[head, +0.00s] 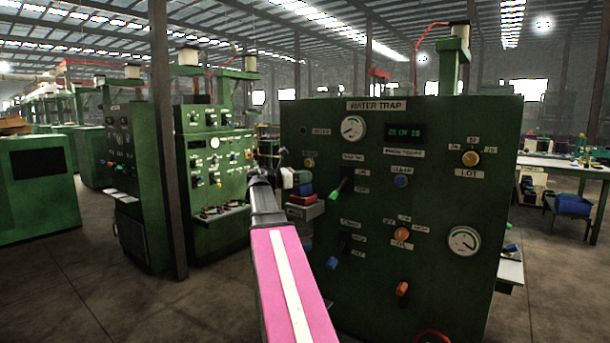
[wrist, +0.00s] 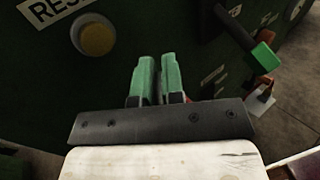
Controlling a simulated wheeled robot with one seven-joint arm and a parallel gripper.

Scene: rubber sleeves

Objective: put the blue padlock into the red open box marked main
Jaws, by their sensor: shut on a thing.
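My gripper (head: 304,188) is at the end of my pink-striped arm, beside the left edge of the WATER TRAP panel. In the wrist view its two green fingers (wrist: 154,80) are close together. A small blue patch (head: 303,177) shows at the fingers in the head view, which fits the blue padlock held there; its shape is too small to tell. A red box (head: 302,199) sits just below the fingers on a small grey shelf. Its marking cannot be read and its inside is hidden. In the wrist view, a sliver of red shows beside the right finger.
The green WATER TRAP cabinet (head: 437,140) stands close on the right, with knobs and a green-tipped lever (head: 340,188) sticking out near my gripper. A yellow button (wrist: 97,36) is on the panel in the wrist view. Another green cabinet (head: 215,165) stands behind left. Floor at left is open.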

